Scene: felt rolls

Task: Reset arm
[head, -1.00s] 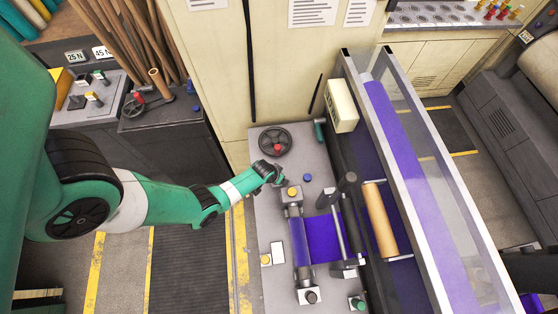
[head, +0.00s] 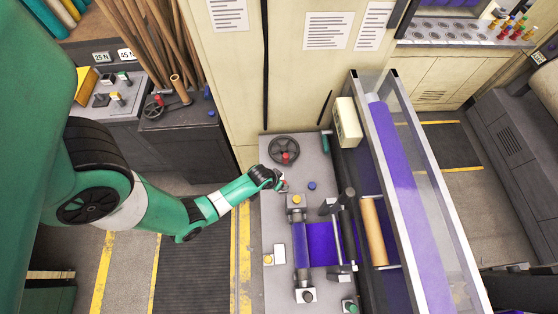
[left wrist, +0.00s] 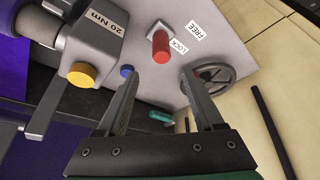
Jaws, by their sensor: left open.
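My left gripper (head: 280,183) is over the left edge of the grey machine top, just below the handwheel in the head view. In the left wrist view its two fingers (left wrist: 160,76) are apart with nothing between them. A red lever (left wrist: 161,46) stands beyond the fingertips, beside labels reading LOCK and FREE (left wrist: 194,30). The gripper appears clear of it. My right gripper is not in view.
A yellow-capped block (head: 296,202) and a blue button (head: 311,185) are nearby. Purple felt (head: 324,244) runs over rollers to the right. A striped floor lies left of the machine.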

